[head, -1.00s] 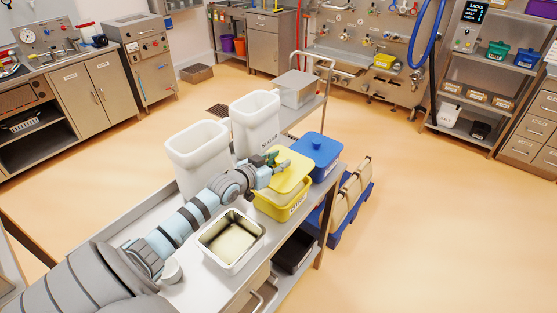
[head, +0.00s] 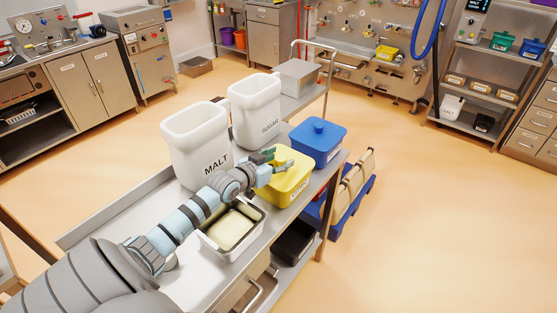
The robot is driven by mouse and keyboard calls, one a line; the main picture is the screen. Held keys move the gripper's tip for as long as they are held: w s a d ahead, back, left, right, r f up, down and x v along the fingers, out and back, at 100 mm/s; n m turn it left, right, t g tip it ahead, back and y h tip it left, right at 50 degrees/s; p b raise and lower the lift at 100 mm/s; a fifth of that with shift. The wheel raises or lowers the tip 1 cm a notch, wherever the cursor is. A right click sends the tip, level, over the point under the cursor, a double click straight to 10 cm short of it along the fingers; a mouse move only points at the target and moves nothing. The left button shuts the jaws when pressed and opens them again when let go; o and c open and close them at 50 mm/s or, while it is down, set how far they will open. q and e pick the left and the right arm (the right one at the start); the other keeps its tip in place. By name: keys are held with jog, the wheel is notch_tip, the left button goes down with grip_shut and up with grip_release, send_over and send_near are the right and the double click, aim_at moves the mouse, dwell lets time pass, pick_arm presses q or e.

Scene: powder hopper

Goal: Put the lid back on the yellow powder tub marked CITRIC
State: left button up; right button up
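The yellow tub (head: 289,192) stands on the trolley, with dark, partly blurred lettering on its front. Its yellow lid (head: 298,176) lies level over the tub's top and looks seated, with no clear gap showing. My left gripper (head: 283,161) is at the top of the lid, reaching in from the left. Its fingers are around the middle of the lid, where the handle is hidden, so I cannot tell whether they grip it. My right gripper is out of view.
A blue lidded tub (head: 318,143) stands just behind the yellow one. White MALT (head: 196,145) and SUGAR (head: 256,112) bins stand left and behind. An open steel pan (head: 233,228) of pale powder is in front, under my arm. Sacks (head: 352,185) lie right of the trolley.

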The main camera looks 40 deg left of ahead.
pick_arm(q)
jog(key=v, duration=0.7)
jog(key=shift+s+r, duration=0.1)
jog(key=shift+s, duration=0.15)
dwell(0.5)
